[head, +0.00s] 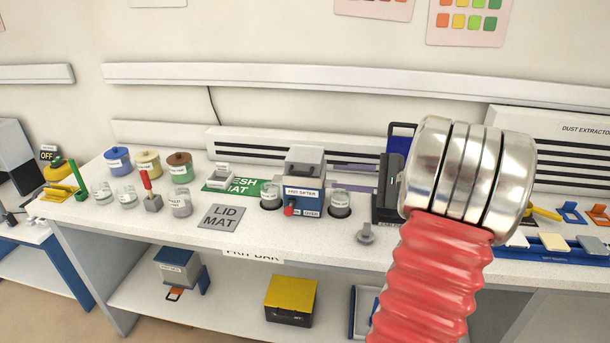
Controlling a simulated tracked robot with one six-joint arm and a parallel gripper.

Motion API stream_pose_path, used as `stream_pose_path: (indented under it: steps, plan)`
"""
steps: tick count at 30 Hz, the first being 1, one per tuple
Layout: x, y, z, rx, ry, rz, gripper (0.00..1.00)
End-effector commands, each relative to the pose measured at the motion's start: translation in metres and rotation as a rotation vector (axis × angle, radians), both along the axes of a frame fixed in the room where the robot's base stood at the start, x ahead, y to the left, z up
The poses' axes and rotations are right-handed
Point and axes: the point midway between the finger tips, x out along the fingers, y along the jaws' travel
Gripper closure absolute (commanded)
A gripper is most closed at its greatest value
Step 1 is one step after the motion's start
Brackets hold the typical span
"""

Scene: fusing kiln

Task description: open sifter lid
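The frit sifter (303,196) is a blue-grey box with a white label, standing on the counter left of the picture's middle. Its grey top (305,156) appears to be in place. A red knob (289,210) sits low on its front left. The grey lid mat (219,217) lies flat and bare to the left of the sifter. My gripper is not in view. Only my arm shows, with a metal joint and red ribbed sleeve, in front of the counter's right part.
Small glass jars stand close on both sides of the sifter, at left (270,197) and right (340,203). A black box (388,190) stands to the right. Several lidded jars (149,163) and a green mesh mat (245,188) are at left. A grey knobbed piece (365,234) lies near the front edge.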

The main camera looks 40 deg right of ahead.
Motion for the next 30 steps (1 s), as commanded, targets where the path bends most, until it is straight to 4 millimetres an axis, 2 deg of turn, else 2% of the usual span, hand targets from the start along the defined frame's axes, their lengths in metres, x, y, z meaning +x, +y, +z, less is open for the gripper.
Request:
stream_pose_path:
  steps: [18, 24, 30]
  plan:
    - [0.088, 0.031, -0.021, 0.001, 0.002, 0.004, 0.72]
    - [0.105, 0.036, -0.024, 0.000, 0.001, 0.003, 0.72]
    - [0.109, 0.038, -0.025, 0.000, 0.001, 0.003, 0.72]
